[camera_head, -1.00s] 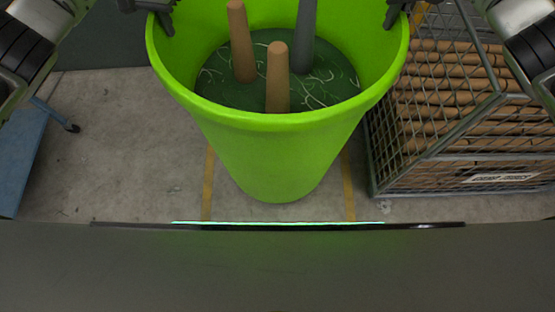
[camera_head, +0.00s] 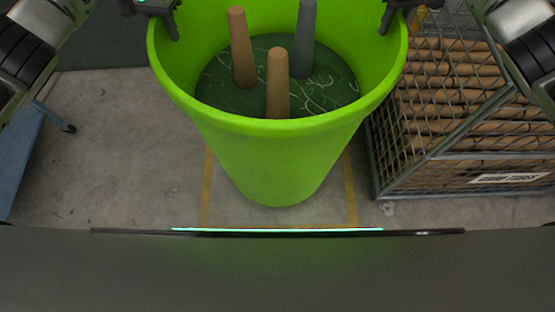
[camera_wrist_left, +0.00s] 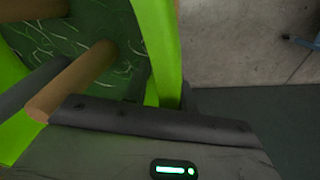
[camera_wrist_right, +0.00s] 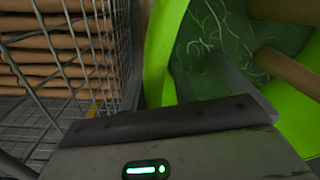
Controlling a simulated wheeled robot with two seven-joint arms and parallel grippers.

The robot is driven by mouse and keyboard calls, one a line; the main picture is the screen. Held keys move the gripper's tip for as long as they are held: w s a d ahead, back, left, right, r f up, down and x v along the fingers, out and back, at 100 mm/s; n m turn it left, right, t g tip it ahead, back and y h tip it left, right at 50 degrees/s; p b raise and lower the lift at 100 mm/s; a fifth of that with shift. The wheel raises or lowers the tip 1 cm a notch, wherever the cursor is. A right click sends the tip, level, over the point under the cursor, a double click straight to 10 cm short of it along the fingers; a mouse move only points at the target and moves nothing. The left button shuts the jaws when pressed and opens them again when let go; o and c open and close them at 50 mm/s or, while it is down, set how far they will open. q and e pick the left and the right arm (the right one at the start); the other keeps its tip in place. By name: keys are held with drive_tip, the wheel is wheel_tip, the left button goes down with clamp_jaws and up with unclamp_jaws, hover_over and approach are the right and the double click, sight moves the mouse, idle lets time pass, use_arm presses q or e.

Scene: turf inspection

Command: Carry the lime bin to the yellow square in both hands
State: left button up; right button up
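The lime bin (camera_head: 275,165) stands upright in the middle of the head view, its base between the side lines of the yellow square (camera_head: 351,190). The square's far side is hidden behind the bin. My left gripper (camera_head: 168,22) is at the bin's left rim and my right gripper (camera_head: 390,18) at its right rim. Each has one finger inside the bin, apart from the wall, and both look open around the rim. The rim also shows close to the gripper in the left wrist view (camera_wrist_left: 160,45) and the right wrist view (camera_wrist_right: 160,50). The outer fingers are mostly hidden.
Two brown posts (camera_head: 278,85) and a grey post (camera_head: 304,40) stand in the bin over a dark green, white-streaked surface. A wire cage (camera_head: 375,165) with stacked brown rolls stands close at the right. A blue cart (camera_head: 22,150) is at far left. Floor between cart and bin is clear.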

drive_tip(key=shift+r, duration=0.1)
use_arm(q)
wheel_tip(320, 180, up, 12)
drive_tip(key=shift+a, duration=0.3)
use_arm(e)
wheel_tip(320, 180, up, 12)
drive_tip(key=shift+d, duration=0.2)
use_arm(q)
drive_tip(key=shift+w, duration=0.1)
use_arm(e)
drive_tip(key=shift+w, duration=0.15)
